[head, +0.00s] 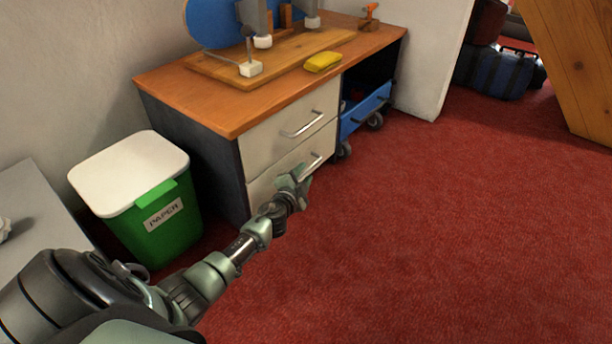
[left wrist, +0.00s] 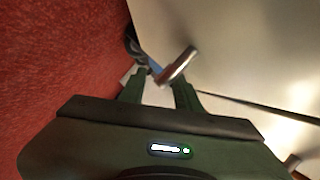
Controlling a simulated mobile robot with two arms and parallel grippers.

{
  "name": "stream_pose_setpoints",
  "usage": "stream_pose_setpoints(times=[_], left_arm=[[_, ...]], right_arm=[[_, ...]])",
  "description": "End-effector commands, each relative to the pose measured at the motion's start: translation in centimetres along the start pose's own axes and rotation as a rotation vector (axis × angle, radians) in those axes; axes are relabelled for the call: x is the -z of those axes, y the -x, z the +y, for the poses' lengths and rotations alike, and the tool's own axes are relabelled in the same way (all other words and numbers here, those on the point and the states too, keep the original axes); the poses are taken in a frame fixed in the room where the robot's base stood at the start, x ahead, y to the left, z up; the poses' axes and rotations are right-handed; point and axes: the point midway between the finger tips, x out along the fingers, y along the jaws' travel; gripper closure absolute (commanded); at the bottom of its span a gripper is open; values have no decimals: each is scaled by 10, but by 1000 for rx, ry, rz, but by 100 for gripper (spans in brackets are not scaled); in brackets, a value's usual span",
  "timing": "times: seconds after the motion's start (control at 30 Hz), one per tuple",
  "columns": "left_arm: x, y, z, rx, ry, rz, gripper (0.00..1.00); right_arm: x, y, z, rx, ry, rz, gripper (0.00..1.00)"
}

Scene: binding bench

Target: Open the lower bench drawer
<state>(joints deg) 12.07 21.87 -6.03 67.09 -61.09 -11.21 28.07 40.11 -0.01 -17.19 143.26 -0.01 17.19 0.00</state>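The wooden-topped bench has two pale drawers, one above the other. The lower drawer (head: 265,188) looks shut, its front in line with the upper one. Its metal bar handle (head: 313,164) shows at the right part of its front, and also in the left wrist view (left wrist: 178,66). My left gripper (head: 297,175) is at this handle, with its fingers (left wrist: 158,84) apart. The handle lies at the fingertips, over the right finger in the wrist view; I cannot tell whether they touch. My right gripper is not in view.
The upper drawer (head: 275,130) has its own handle (head: 302,125). A green paper bin (head: 155,225) with a white lid stands left of the bench. A blue wheeled cart (head: 364,112) sits under the bench's right side. Red carpet in front is clear.

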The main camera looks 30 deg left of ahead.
Motion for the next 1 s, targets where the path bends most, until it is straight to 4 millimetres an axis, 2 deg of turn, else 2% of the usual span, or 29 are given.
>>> stream_pose_setpoints(times=[0.13, 0.43, 0.47, 0.57, 0.6, 1.0], left_arm=[[0, -15, 1, 0, 0, 1, 67], [1, -17, 0, -1, 1, 1, 67], [1, -17, 0, -1, 1, 1, 70], [1, -17, 0, -1, 1, 1, 98], [1, -17, 0, -1, 1, 1, 100], [1, -17, 0, -1, 2, 2, 100]], right_arm=[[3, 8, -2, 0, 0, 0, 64], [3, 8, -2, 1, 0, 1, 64], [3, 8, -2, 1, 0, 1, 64], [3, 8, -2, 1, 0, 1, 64], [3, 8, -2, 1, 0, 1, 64], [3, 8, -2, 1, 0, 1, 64]])
